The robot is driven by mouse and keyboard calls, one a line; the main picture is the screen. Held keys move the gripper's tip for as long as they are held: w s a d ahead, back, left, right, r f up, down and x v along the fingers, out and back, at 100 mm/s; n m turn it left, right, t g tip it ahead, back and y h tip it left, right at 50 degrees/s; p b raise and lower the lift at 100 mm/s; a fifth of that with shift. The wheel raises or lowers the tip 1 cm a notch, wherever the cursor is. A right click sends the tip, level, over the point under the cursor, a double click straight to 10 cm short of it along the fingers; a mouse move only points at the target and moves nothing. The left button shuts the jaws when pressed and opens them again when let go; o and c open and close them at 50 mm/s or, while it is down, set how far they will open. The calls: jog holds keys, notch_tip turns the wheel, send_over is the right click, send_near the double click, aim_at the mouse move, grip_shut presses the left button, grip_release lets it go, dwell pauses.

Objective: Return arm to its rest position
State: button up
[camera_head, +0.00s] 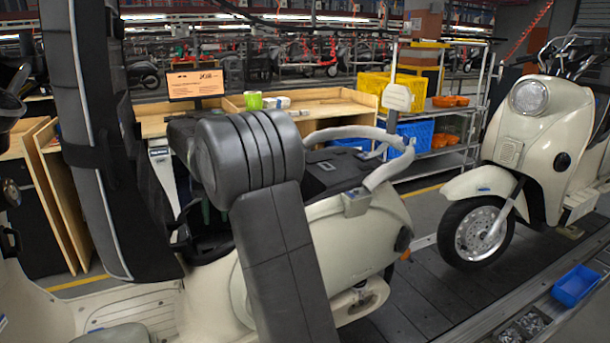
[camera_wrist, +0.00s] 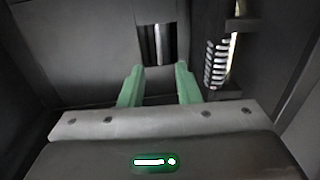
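My gripper (camera_wrist: 159,68) shows in the wrist view with two green fingers standing apart and nothing between them. It faces a dark cavity with grey walls. Beyond the fingertips is a rectangular opening (camera_wrist: 156,44) with shiny upright bars. In the head view my dark grey arm crosses the centre, in front of a cream scooter (camera_head: 345,245).
A coil spring (camera_wrist: 216,62) stands right of the fingers. A second cream scooter (camera_head: 540,120) stands on the slat conveyor (camera_head: 425,300) at right. A blue bin (camera_head: 576,286) lies near the conveyor's edge. A wooden bench (camera_head: 325,100) and a shelf rack (camera_head: 440,150) stand behind.

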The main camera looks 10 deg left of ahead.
jog(key=f, duration=0.7)
jog(key=a+f, duration=0.1)
jog(key=f, duration=0.3)
jog(key=shift+s+f+p, duration=0.25)
jog(key=shift+s+p, duration=0.05)
jog(key=shift+p, duration=0.1)
jog(key=shift+d+r, duration=0.2)
jog(key=shift+r, duration=0.25)
